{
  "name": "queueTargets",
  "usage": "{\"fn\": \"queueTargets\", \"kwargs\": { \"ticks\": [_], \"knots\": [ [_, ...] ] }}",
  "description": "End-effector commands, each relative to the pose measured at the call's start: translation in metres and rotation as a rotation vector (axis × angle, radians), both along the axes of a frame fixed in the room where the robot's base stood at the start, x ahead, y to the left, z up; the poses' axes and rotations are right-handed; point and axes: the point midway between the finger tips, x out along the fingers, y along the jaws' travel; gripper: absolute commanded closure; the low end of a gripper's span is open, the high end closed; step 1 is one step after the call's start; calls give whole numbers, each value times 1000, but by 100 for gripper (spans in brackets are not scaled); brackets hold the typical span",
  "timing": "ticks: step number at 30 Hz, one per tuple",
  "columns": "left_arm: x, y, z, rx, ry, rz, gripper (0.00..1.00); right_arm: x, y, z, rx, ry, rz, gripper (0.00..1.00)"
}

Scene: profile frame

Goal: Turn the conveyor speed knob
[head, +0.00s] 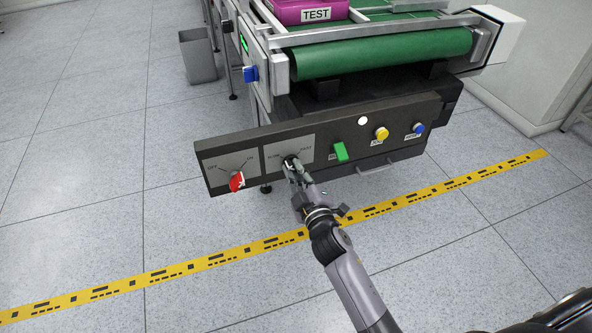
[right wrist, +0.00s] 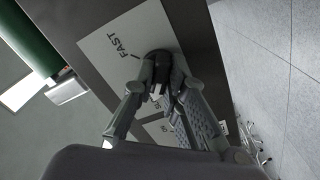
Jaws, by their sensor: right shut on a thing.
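The conveyor speed knob (right wrist: 158,58) is a black round knob on a grey plate (right wrist: 100,48) marked FAST in the right wrist view. In the head view the plate (head: 307,149) carries the words SLOW and FAST on the dark control panel (head: 222,147). My right gripper (head: 290,163) is at this knob and shut on it, covering most of it in the head view. In the right wrist view its two fingers (right wrist: 160,85) stand on either side of the knob. Where the knob's pointer aims is hidden. My left gripper is not in view.
Left of the speed plate is a red OFF/ON switch (head: 237,181). To the right are a green button (head: 340,152), a yellow button (head: 382,133) and a blue button (head: 419,127). A green conveyor belt (head: 380,53) bears a pink TEST box (head: 290,12). The floor in front is clear.

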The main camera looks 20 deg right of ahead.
Motion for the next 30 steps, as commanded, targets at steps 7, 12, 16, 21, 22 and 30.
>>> {"fn": "queueTargets", "kwargs": {
  "ticks": [7,12,16,21,22,30],
  "knots": [
    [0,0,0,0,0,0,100,0,0,1,-3,-3,2,84],
    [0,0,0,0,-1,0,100,0,0,1,-2,-2,1,72],
    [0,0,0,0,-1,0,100,0,0,0,-1,-1,1,68],
    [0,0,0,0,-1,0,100,0,0,0,0,-1,1,68],
    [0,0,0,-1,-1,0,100,0,0,0,0,0,0,68],
    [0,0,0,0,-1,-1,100,-30,-1,-2,2,3,0,68]
  ]
}}
